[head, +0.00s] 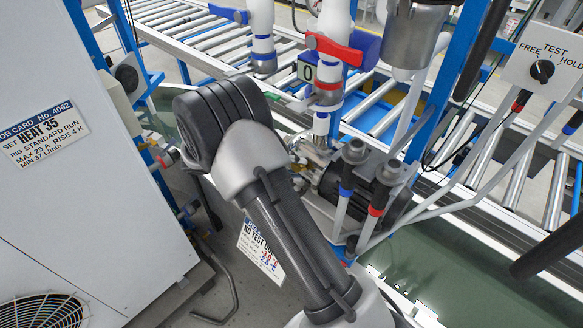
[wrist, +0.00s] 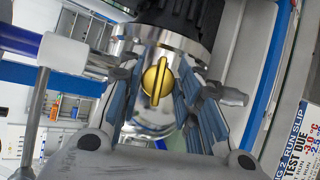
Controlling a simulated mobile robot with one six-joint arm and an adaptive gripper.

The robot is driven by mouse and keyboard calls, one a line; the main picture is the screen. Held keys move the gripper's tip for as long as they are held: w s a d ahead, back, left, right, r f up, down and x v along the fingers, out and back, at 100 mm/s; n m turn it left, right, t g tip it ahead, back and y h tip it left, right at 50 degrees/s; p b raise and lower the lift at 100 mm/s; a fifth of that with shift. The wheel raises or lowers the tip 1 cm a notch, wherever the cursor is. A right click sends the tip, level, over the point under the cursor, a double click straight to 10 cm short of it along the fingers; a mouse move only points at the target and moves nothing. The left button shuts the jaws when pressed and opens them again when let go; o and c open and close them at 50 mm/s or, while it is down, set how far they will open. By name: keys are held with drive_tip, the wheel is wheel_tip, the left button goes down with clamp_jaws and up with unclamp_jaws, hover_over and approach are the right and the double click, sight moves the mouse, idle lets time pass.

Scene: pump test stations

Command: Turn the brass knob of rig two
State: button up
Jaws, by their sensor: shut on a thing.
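The brass knob (wrist: 158,82) shows in the wrist view, a round yellow knob with a raised bar standing nearly upright. It sits in front of a shiny metal body (wrist: 165,45) below a black ribbed part. My gripper (wrist: 160,92) has its blue-grey finger pads on the left and right of the knob, shut on it. How the pads touch it is hard to make out. In the head view my arm reaches down to the metal fittings (head: 312,155) of the rig and hides most of the knob area. A slip reading "2 RUN SLIP" (wrist: 295,130) shows at the right.
A white cabinet (head: 60,190) with a job card (head: 42,132) stands at the left. A red valve handle (head: 333,48) and a blue one (head: 228,14) are on white pipes above. Hoses with blue and red bands (head: 375,205) stand close right. A test switch (head: 542,70) is at the right.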

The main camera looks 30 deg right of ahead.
drive_tip(key=shift+m+y, duration=0.3)
drive_tip(key=shift+m, duration=0.3)
drive_tip(key=o, duration=1)
drive_tip(key=v, duration=1.2)
